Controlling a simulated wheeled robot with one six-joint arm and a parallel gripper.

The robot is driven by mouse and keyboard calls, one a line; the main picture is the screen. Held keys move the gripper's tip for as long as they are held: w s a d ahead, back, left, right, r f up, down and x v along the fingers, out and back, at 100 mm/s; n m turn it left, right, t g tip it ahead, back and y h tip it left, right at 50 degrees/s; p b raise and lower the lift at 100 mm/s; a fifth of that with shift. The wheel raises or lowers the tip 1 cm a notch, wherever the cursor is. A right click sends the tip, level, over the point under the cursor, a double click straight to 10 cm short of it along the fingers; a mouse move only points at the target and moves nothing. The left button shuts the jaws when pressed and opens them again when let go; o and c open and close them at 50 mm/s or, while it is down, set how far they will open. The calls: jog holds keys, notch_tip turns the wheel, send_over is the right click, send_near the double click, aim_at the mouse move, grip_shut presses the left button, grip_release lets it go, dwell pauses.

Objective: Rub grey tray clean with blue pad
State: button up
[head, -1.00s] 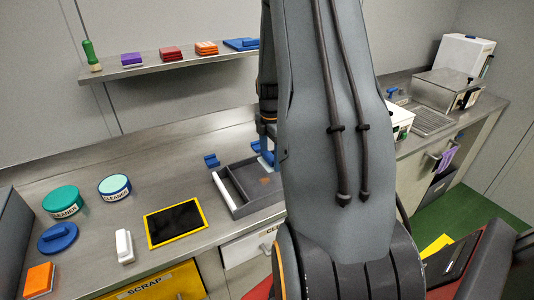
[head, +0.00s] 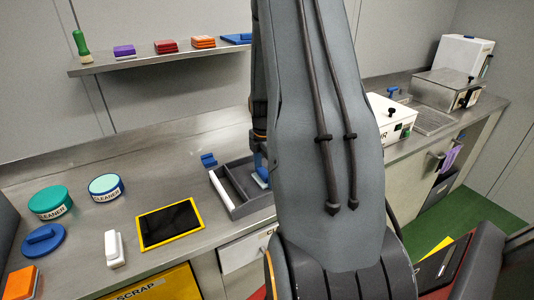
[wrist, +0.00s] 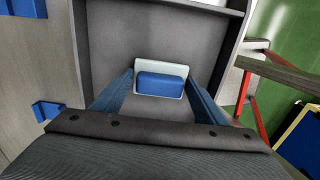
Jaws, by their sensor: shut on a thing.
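The grey tray (head: 246,209) stands on the steel counter, partly hidden by my arm in the head view. In the wrist view its bare grey floor (wrist: 160,38) fills the middle, and I see no clear mark on the part that shows. The blue pad (wrist: 161,84) has a pale base and lies inside the tray, at or close to the floor; whether it touches cannot be told. My gripper (wrist: 160,92) is shut on the pad, one blue finger at each side. In the head view my gripper (head: 262,166) reaches down into the tray, largely hidden by my arm.
A small blue block (head: 209,160) lies behind the tray. A yellow-framed black panel (head: 170,223), a white brush-like block (head: 114,248) and cleaner tins (head: 106,187) stand to the left. A shelf (head: 160,62) with coloured pads hangs behind.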

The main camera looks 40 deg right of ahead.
jog(key=shift+w+a, duration=0.15)
jog(key=shift+a, duration=0.65)
jog(key=shift+w+f+b, duration=0.1)
jog(key=shift+b, duration=0.45)
jog(key=shift+d+r, duration=0.15)
jog(key=shift+r, duration=0.1)
jog(key=d, duration=0.1)
jog(key=s+d+p, duration=0.1)
jog(key=d, duration=0.1)
jog(key=shift+f, duration=0.1)
jog(key=shift+d+p, duration=0.25)
jog(key=shift+p, duration=0.1)
notch_tip(320, 180, up, 3)
jog(key=shift+a+p, duration=0.1)
jog(key=shift+p, duration=0.55)
jog(key=shift+r+p, duration=2)
jog(key=shift+r, duration=0.55)
